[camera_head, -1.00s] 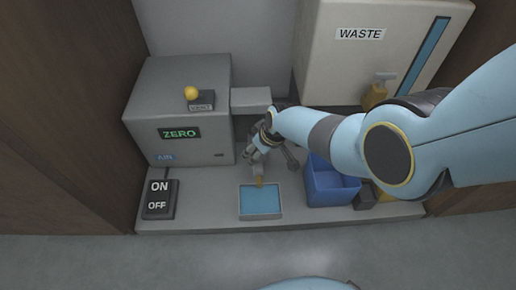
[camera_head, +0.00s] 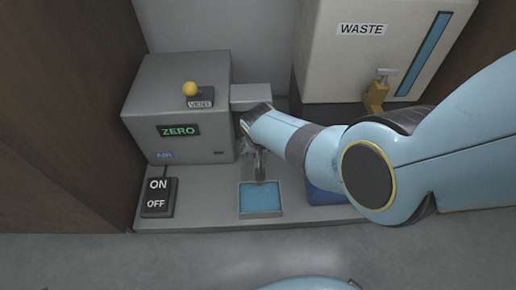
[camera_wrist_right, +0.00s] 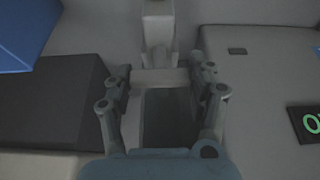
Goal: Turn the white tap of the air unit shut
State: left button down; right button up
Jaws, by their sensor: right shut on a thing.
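The grey unit (camera_head: 180,112) stands at the left in the head view, with a green ZERO display and a small blue label. My right gripper (camera_head: 258,160) is low in front of its right side, above the blue tray (camera_head: 261,198). In the right wrist view my right gripper (camera_wrist_right: 165,75) has its fingers on both sides of a pale crossbar (camera_wrist_right: 160,79), apparently the white tap, and is shut on it. A pale stem (camera_wrist_right: 157,30) extends from the bar. My forearm hides most of this spot in the head view. My left gripper is not in view.
A yellow knob (camera_head: 190,89) marked VENT tops the unit. An ON/OFF switch (camera_head: 157,198) stands at left. The WASTE box (camera_head: 350,70) with a yellow-and-white fitting (camera_head: 376,92) is behind right. A blue bin (camera_head: 322,194) is partly hidden by my arm.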

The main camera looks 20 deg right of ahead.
jog(key=shift+s, duration=0.1)
dwell(0.4)
jog(key=o, duration=1.2)
